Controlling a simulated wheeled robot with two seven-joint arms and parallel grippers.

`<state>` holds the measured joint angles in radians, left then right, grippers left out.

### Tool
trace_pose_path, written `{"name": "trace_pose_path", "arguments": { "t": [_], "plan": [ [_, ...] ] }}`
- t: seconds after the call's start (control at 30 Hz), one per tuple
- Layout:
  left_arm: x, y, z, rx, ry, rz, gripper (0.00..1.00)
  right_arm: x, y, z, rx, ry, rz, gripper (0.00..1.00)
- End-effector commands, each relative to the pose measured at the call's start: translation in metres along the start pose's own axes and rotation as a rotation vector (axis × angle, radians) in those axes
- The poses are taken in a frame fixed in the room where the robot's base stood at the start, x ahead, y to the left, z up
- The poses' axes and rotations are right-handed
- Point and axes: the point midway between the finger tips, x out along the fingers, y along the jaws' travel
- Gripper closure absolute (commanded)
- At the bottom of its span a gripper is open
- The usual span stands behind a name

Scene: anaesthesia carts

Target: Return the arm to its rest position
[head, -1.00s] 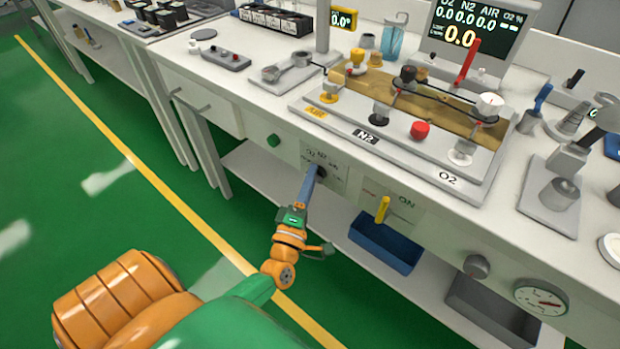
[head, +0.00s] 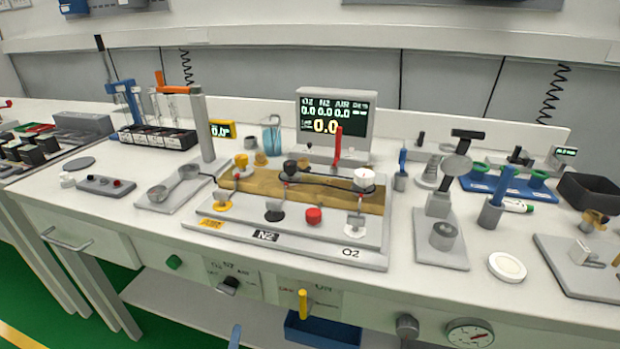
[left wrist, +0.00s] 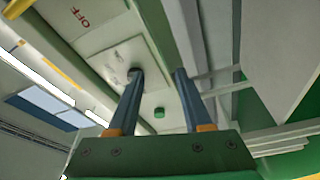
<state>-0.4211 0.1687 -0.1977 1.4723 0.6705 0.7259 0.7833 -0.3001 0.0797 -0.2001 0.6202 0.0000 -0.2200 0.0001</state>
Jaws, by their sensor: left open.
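My left gripper shows in the head view only as a blue finger end (head: 235,336) at the bottom edge, below the bench front. In the left wrist view its two blue fingers (left wrist: 157,74) are spread apart with nothing between them. The black selector knob (head: 228,285) sits on the O2/N2/AIR panel just above that finger in the head view. In the left wrist view the left fingertip overlaps the panel's knob; I cannot tell whether they touch. The rest of my left arm is hidden below the head view. My right gripper is not in view.
The bench front carries a green button (head: 174,262), a yellow lever (head: 303,303), a grey knob (head: 407,326) and a gauge (head: 470,333). A blue bin (head: 322,331) stands below. The gas board (head: 330,245) fills the bench middle. Green floor (head: 110,276) is open at lower left.

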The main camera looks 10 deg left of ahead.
Motion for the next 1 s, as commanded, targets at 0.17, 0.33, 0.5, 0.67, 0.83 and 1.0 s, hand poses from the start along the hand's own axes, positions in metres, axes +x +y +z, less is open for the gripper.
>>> {"name": "trace_pose_path", "arguments": {
  "t": [0.17,0.33,0.5,0.67,0.83,1.0],
  "plan": [
    [-0.069,-0.138,0.074,0.563,-0.486,-0.365,0.5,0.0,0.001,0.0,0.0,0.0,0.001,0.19],
    [-0.173,-0.227,0.091,0.95,-0.961,-0.583,0.5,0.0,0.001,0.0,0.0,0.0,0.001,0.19],
    [-0.274,-0.272,0.075,1.2,-1.405,-0.705,0.5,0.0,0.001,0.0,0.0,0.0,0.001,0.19],
    [-0.302,-0.213,0.044,1.273,-1.569,-0.728,0.5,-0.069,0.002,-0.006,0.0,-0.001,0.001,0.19],
    [-0.297,-0.157,0.027,1.27,-1.564,-0.729,0.5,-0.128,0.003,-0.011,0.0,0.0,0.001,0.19],
    [-0.295,-0.14,0.022,1.269,-1.561,-0.729,0.5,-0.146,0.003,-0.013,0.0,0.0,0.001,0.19]
  ]
}}
